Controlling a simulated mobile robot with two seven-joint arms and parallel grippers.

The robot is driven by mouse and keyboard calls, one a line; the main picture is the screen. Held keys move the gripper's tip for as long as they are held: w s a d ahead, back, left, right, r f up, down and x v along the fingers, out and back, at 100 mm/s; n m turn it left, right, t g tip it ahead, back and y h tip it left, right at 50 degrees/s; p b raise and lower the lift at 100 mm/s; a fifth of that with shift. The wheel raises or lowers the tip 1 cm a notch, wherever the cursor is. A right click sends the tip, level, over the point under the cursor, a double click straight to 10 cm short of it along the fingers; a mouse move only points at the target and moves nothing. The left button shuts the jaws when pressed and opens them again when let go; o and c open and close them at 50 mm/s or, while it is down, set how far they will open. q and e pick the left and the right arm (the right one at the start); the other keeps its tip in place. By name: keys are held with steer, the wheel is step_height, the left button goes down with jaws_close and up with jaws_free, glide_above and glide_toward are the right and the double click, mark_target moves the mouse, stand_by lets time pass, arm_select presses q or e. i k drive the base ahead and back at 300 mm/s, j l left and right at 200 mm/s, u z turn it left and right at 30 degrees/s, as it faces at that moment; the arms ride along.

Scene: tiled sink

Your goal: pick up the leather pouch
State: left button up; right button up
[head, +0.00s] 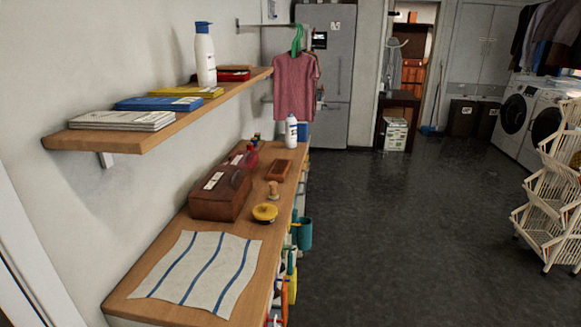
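A dark brown, boxy item (218,194) with a white label on top sits on the wooden counter, behind a striped cloth. It looks like leather and may be the leather pouch. A smaller flat reddish-brown item (279,169) lies farther back near the counter's right edge; I cannot tell what it is made of. Neither of my grippers is in view.
The striped cloth (205,270) covers the counter's near end. A yellow round tin (265,212), a small wooden-handled item (273,190) and a white bottle (291,131) stand along the counter. A wall shelf (160,128) overhangs its left side. The dark floor (400,230) to the right is clear.

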mark_target(278, 172)
steer(key=i+l, duration=0.4)
steer(key=l, duration=0.15)
steer(key=i+l, duration=0.45)
steer(key=l, duration=0.15)
steer(key=i+l, duration=0.4)
steer(key=l, duration=0.15)
